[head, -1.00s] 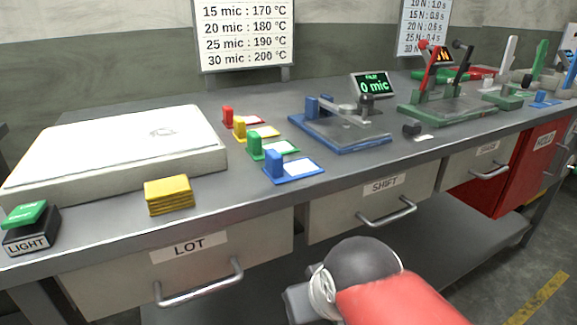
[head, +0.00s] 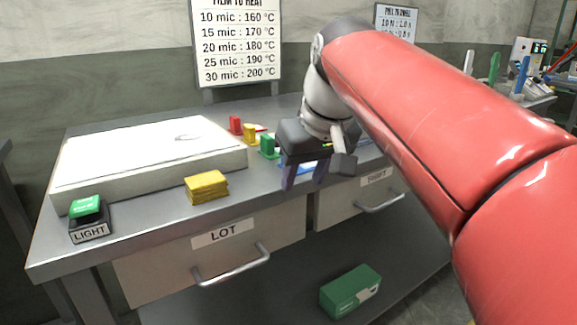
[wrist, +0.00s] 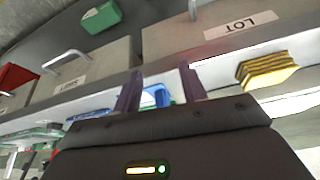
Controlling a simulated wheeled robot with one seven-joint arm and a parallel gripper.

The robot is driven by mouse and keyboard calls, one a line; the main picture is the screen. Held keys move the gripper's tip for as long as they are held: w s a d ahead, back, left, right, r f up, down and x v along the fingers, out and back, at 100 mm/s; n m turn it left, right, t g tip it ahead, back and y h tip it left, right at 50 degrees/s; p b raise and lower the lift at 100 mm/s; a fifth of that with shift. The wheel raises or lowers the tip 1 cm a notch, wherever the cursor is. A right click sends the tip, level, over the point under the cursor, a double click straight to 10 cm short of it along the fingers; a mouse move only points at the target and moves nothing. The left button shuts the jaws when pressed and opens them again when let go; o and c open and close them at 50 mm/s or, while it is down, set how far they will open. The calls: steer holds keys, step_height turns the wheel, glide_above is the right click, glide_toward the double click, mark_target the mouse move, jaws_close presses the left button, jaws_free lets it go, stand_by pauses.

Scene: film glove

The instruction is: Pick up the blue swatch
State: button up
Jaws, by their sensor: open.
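The blue swatch (wrist: 161,96), a small blue-framed white card with an upright blue block, lies on the bench. In the wrist view it shows between the two fingers, partly hidden by the gripper body. In the head view my gripper (head: 304,181) covers most of it, and only a bit of blue shows behind the fingers. My gripper is open and empty, fingers pointing down, near the bench's front edge. I cannot tell whether the fingers touch the swatch. The green swatch (head: 268,147), yellow swatch (head: 249,133) and red swatch (head: 235,124) stand in a row to its left.
A yellow stack (head: 206,187) lies front left of the swatches, before a large white light panel (head: 140,160). A green-topped LIGHT button (head: 88,218) stands at the left corner. LOT drawer (head: 226,250) is below. A green box (head: 350,290) lies on the lower shelf.

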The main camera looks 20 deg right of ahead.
mark_target(304, 168)
steer(key=w+r+n, duration=0.2)
steer(key=w+r, duration=0.4)
steer(key=r, duration=0.2)
steer(key=x, duration=0.2)
steer(key=b+x, duration=0.1)
steer(key=x, duration=0.2)
steer(key=s+b+x, duration=0.1)
steer(key=x, duration=0.2)
steer(key=shift+d+f, duration=0.2)
steer(key=shift+f, duration=0.05)
jaws_close()
